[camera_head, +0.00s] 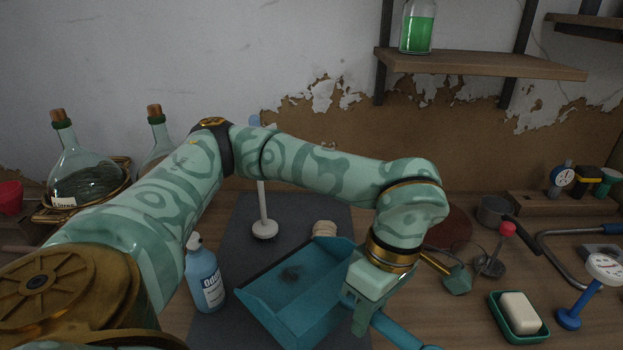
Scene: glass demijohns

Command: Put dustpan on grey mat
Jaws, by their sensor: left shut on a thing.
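The blue-teal dustpan (300,295) is in the lower middle of the head view, its handle (400,331) pointing to the lower right. My left gripper (362,318) comes down over the handle end of the pan and is shut on the dustpan; its fingertips are partly hidden. The dark grey mat (225,325) lies on the wooden table below, and the pan covers part of it in the picture. I cannot tell whether the pan touches the mat or hangs just above it. My right gripper is not in view.
A green soap dish (518,317) and several tools lie right. Glass demijohns (82,165) stand left.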

